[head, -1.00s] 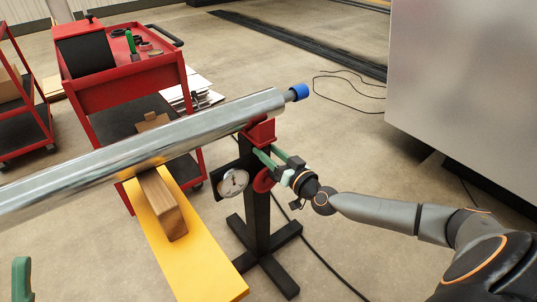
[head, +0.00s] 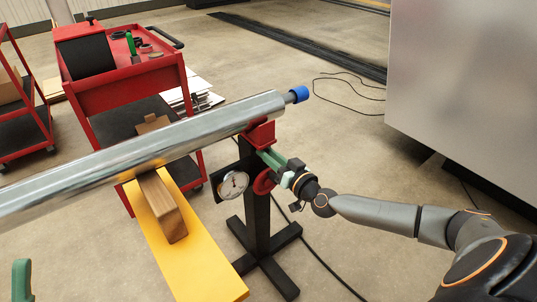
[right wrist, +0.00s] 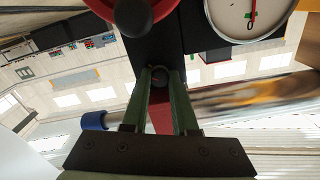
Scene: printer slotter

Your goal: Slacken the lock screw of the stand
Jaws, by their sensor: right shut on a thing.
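The stand (head: 259,215) is a black post on crossed feet, with a red cradle (head: 262,133) on top, a red handwheel (head: 263,182) and a round dial gauge (head: 233,184). My right gripper (head: 265,156) reaches in from the right, just below the cradle. In the right wrist view its green fingers (right wrist: 160,80) are closed around a small dark round knob, the lock screw (right wrist: 159,75). In the head view the screw is hidden by the fingers. A green fingertip of my left gripper (head: 22,280) shows at the lower left; its opening cannot be seen.
A long shiny metal bar (head: 130,153) with a blue end cap (head: 299,94) lies across the cradle. A wooden block (head: 163,205) stands on a yellow beam (head: 205,262) beneath it. A red cart (head: 132,72) stands behind. A large grey cabinet (head: 465,80) is at the right.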

